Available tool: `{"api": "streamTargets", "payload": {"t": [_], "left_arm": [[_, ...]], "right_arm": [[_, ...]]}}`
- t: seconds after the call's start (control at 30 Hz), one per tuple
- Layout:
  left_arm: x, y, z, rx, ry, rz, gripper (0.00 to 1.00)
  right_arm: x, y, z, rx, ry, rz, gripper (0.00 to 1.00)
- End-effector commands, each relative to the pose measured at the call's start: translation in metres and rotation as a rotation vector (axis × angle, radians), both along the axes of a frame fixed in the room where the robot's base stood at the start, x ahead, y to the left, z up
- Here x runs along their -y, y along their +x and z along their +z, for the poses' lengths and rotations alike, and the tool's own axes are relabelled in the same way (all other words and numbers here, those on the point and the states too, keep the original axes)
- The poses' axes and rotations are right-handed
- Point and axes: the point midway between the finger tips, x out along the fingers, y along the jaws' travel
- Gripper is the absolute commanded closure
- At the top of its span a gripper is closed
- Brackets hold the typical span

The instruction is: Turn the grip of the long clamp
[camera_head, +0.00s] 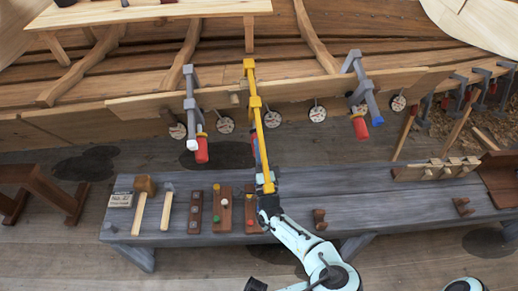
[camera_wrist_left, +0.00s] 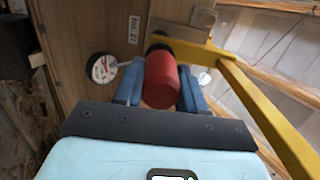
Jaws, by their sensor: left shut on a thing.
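The long clamp (camera_head: 258,118) is yellow and stands over the plank edge in the middle of the head view, its bar running down towards the bench. In the left wrist view its yellow bar (camera_wrist_left: 268,118) slants along the right side. Its red grip (camera_wrist_left: 161,80) sits between the blue fingers of my left gripper (camera_wrist_left: 160,82), which is shut on it. In the head view my left gripper (camera_head: 258,150) is mostly hidden behind the yellow bar, and so is the grip. My right gripper is not in view.
Grey clamps with red grips hang left (camera_head: 191,105) and right (camera_head: 365,90) of the long clamp. The grey bench (camera_head: 350,195) below holds a mallet (camera_head: 143,195), a hammer (camera_head: 167,208) and several small wooden trays.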

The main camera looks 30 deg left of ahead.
Motion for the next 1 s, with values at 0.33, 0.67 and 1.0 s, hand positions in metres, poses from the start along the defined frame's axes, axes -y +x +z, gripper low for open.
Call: {"api": "streamTargets", "payload": {"t": [0.33,0.67,1.0], "left_arm": [[0.0015,0.0009,-0.0028,-0.138,0.169,0.09,0.91],[0.0015,0.001,-0.0033,-0.191,0.237,0.128,0.91],[0.0015,0.0011,-0.0036,-0.198,0.244,0.132,0.91]], "right_arm": [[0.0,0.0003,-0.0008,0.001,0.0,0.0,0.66],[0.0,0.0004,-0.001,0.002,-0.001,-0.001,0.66],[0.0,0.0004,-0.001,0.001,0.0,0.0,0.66]]}}
